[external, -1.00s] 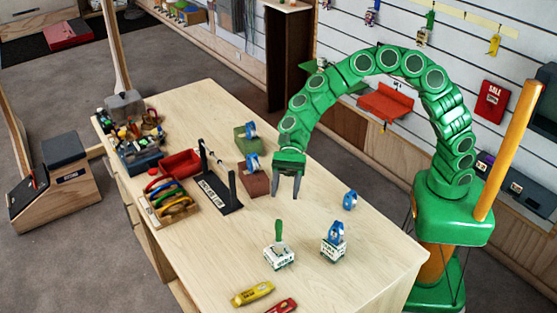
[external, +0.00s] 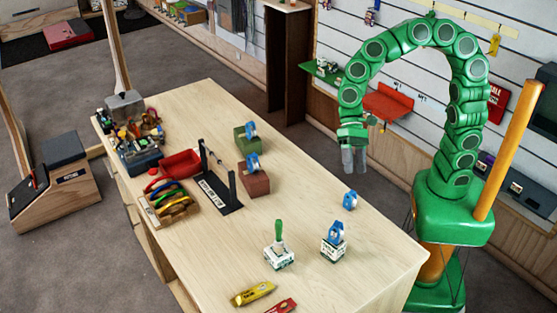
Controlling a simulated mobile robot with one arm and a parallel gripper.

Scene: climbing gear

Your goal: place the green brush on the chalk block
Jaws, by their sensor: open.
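The green brush (external: 279,233) stands upright on a white chalk block (external: 279,258) near the middle front of the table. A second white block (external: 333,250) stands to its right with a blue item (external: 336,233) on top. My gripper (external: 354,172) is up over the table's right rear edge, well behind and to the right of the brush. It is open and empty, touching nothing.
Another blue item (external: 350,200) stands alone on the table. Blue items also sit on a green block (external: 246,142) and a red-brown block (external: 254,182). A black stand (external: 222,192), a wooden tray (external: 168,212) and a red bin (external: 181,164) are at left. A yellow tool (external: 253,294) lies at the front.

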